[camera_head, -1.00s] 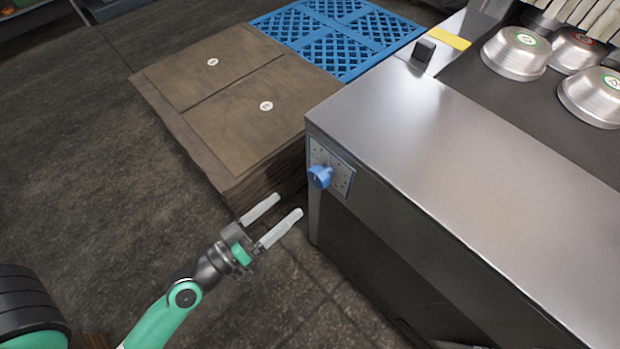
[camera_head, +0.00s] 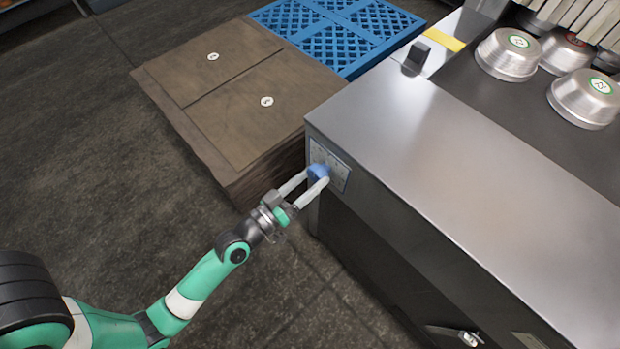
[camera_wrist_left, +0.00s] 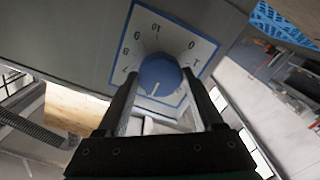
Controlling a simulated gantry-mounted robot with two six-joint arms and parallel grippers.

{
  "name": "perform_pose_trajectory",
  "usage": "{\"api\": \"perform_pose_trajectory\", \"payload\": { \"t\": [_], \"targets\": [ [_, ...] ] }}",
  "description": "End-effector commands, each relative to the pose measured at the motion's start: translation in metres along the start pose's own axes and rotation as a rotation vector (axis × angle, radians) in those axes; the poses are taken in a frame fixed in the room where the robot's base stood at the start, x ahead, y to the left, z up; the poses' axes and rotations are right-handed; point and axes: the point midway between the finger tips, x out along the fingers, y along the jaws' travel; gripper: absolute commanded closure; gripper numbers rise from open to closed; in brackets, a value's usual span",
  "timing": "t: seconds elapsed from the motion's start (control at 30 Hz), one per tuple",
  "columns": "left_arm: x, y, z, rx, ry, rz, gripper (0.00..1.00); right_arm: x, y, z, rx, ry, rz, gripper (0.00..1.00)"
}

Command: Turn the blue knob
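The blue knob (camera_head: 318,173) sits on a white dial plate (camera_head: 340,177) on the end face of the steel machine. My left gripper (camera_head: 315,178) is at the knob, one pale finger on each side of it. In the left wrist view the knob (camera_wrist_left: 159,75) shows between the two fingertips, its white mark pointing down in the picture. The numbered dial plate (camera_wrist_left: 150,27) is behind it. The fingers look open around the knob; whether they touch its sides is hard to see. My right gripper is not in view.
The steel machine top (camera_head: 420,125) is bare near the knob. Several metal bowls (camera_head: 507,55) stand on the dark surface at the back right. A brown box stack (camera_head: 225,95) and a blue pallet (camera_head: 345,30) lie behind the knob. The floor at left is clear.

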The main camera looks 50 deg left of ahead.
Motion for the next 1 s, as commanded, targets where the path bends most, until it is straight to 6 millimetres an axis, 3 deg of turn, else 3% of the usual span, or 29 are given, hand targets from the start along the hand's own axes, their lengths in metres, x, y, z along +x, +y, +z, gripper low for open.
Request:
{"api": "perform_pose_trajectory", "payload": {
  "t": [0.03,0.23,0.67,1.0],
  "targets": [
    [0.0,0.0,0.0,0.0,0.0,0.0,0.51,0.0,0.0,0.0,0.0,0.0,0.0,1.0],
    [0.0,0.0,0.0,0.0,0.0,0.0,0.86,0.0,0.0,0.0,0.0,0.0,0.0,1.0],
    [0.0,0.0,0.001,0.079,0.001,0.001,0.87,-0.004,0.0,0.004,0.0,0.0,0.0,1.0],
    [0.0,-0.001,0.002,0.336,0.003,0.001,0.87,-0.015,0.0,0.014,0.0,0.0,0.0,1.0]
  ]
}}
